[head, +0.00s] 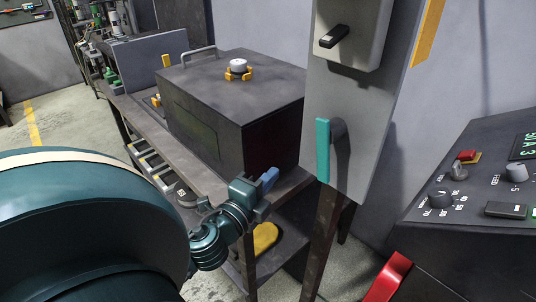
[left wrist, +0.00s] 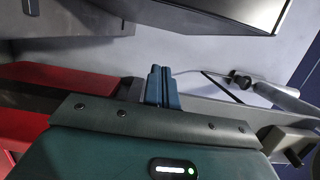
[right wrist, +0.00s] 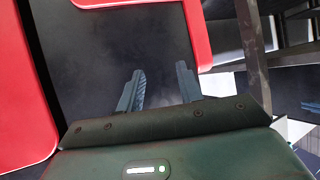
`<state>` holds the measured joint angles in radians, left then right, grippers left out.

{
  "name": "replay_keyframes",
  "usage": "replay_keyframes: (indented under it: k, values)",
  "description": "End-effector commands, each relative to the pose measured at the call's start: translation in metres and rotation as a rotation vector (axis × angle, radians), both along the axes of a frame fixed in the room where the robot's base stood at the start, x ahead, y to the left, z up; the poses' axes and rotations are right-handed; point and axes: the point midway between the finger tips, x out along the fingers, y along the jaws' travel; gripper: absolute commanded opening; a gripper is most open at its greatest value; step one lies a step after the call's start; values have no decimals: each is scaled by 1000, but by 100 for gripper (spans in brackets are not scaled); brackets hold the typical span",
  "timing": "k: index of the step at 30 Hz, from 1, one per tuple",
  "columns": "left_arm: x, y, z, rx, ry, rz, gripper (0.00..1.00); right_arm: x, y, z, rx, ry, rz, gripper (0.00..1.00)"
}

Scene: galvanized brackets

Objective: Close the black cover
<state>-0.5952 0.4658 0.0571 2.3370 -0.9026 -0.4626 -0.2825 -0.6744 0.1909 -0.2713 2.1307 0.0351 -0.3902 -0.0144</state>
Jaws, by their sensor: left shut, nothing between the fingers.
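A large black box-shaped cover (head: 235,95) sits on the workbench in the middle of the head view. Its flat top carries a white knob in an orange collar (head: 238,70), and a grey handle (head: 198,54) is at its far left edge. I cannot make out an open gap in it. My left gripper (head: 268,179) is shut and empty, just in front of the box's lower near side, seemingly apart from it. Its closed blue fingers also show in the left wrist view (left wrist: 162,86). My right gripper (right wrist: 159,88) is open and empty; it is outside the head view.
A grey upright panel with a teal handle (head: 323,150) stands right of the box. A sloped control console (head: 480,190) with knobs is at the right. Red parts (right wrist: 105,3) surround the right gripper. The bench (head: 130,110) holds small items along its left edge.

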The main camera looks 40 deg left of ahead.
Motion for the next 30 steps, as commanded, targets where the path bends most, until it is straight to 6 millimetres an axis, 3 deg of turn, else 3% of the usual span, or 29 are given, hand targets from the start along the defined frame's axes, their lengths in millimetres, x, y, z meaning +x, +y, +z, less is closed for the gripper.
replay_keyframes:
  k: [8, 15, 30]
  values:
    - [50, 10, 2, 0, 0, 0, 0, -3, -2, 0, -11, 26, -9, 36]
    - [49, 42, -1, -1, 3, 1, 0, 0, -7, 0, -13, 27, -27, 36]
    - [50, 47, -1, -4, 1, -1, 0, 1, -6, 1, -12, 22, -24, 36]
